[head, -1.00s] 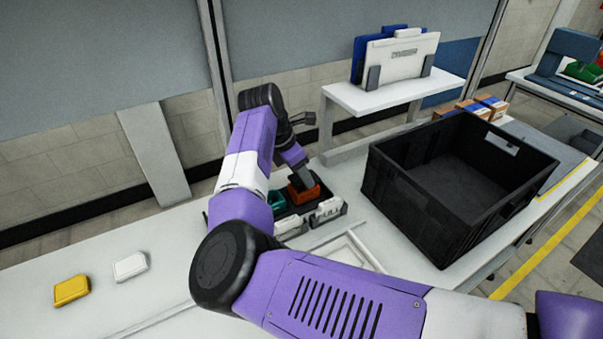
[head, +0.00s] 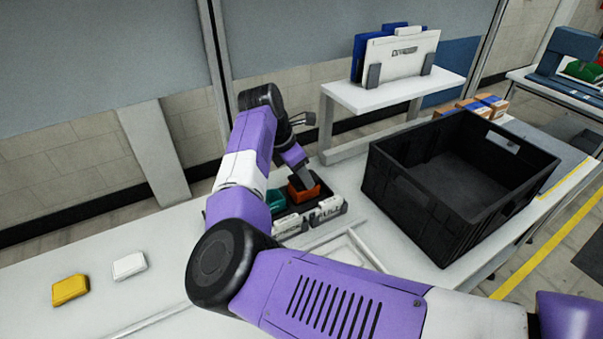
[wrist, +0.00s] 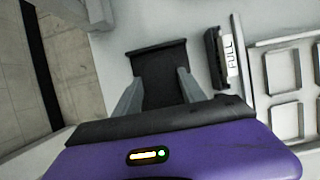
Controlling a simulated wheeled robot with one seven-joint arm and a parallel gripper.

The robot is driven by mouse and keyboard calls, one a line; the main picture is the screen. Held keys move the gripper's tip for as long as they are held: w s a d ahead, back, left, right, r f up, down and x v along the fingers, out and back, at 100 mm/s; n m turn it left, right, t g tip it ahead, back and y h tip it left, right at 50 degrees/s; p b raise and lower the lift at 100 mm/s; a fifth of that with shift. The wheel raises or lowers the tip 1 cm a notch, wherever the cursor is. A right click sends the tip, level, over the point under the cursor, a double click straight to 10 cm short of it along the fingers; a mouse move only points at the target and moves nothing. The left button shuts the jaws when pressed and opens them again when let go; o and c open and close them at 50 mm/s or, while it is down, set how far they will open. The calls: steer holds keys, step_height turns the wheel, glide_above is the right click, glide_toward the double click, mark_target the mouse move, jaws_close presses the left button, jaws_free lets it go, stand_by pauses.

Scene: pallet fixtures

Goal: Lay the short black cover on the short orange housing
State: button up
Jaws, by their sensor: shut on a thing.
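The orange housing (head: 304,195) sits in the right part of a black tray (head: 343,201) in the head view. My gripper (head: 299,172) points down right at the orange housing. In the wrist view my gripper (wrist: 158,88) has its two grey fingers on either side of a black piece, which looks like the short black cover (wrist: 159,66). The fingers are shut on it. No orange shows in the wrist view, so I cannot tell whether the cover touches the housing. In the head view the cover is hard to tell from the dark gripper.
A teal housing (head: 274,201) is left of the orange one. White label cards stand at the tray front, one reading FULL (head: 329,208). A white compartment tray (head: 352,250) lies in front. A big black crate (head: 410,195) stands right. Yellow (head: 70,290) and white (head: 129,266) blocks lie left.

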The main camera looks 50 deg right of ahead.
steer(key=shift+f+b, duration=0.3)
steer(key=shift+f, duration=0.15)
stand_by(0.4)
steer(key=o, duration=1.4)
steer(key=shift+b+v, duration=0.5)
steer(key=shift+v, duration=3.4)
